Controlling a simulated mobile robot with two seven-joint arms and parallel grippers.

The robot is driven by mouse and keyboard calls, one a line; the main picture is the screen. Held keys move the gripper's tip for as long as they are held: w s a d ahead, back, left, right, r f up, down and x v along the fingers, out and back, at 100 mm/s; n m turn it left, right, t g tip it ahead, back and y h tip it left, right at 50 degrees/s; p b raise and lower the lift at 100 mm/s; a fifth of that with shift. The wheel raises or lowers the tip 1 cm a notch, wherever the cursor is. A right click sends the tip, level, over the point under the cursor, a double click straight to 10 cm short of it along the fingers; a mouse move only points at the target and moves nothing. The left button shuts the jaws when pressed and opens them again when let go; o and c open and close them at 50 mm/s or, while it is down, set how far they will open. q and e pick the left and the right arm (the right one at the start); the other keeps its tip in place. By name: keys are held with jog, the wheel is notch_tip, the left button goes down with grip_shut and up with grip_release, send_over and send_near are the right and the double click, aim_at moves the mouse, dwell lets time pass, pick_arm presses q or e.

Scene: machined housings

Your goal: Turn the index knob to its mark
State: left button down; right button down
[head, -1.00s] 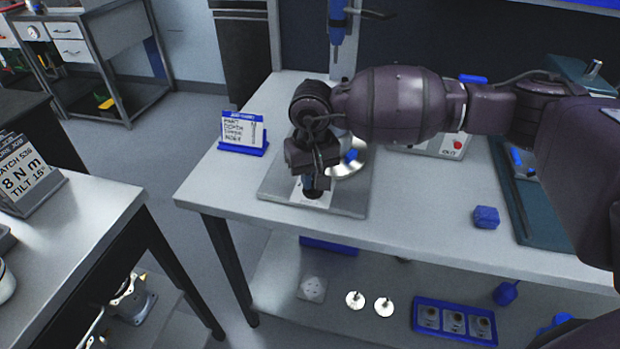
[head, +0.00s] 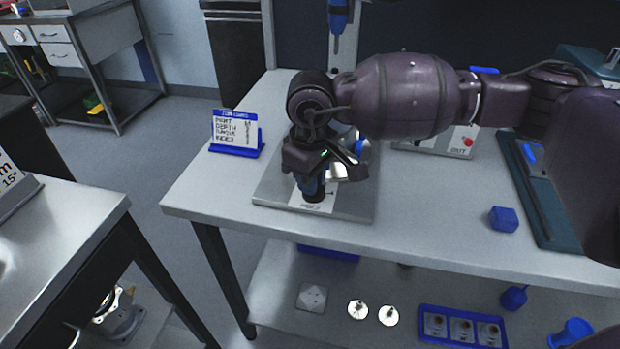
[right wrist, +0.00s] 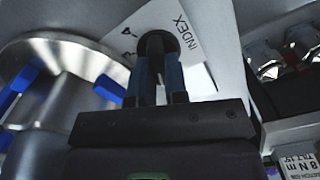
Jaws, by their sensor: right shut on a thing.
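The index knob (right wrist: 157,46) is a dark round knob on a white plate (right wrist: 195,60) printed INDEX with some numbers, seen in the right wrist view. In the head view the knob (head: 313,197) shows low under my right gripper, on a grey base plate (head: 350,208). My right gripper (head: 312,190) points down and is shut on the knob; its two blue-grey fingers (right wrist: 160,75) stand on either side of it. The fingers hide part of the knob, and I cannot read its pointer or the mark. My left gripper is not in view.
A round metal part with blue pieces (right wrist: 45,85) stands close beside the knob. A blue-framed sign (head: 236,133) stands on the table's left. A blue block (head: 503,219) and a teal mat (head: 540,190) lie to the right. The table front (head: 420,225) is clear.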

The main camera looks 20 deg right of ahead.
dwell(0.3)
jog(key=c, duration=1.1)
grip_release()
jog(key=shift+c, duration=0.2)
notch_tip(320, 180, up, 11)
jog(key=p, duration=0.1)
jog(key=shift+f, duration=0.1)
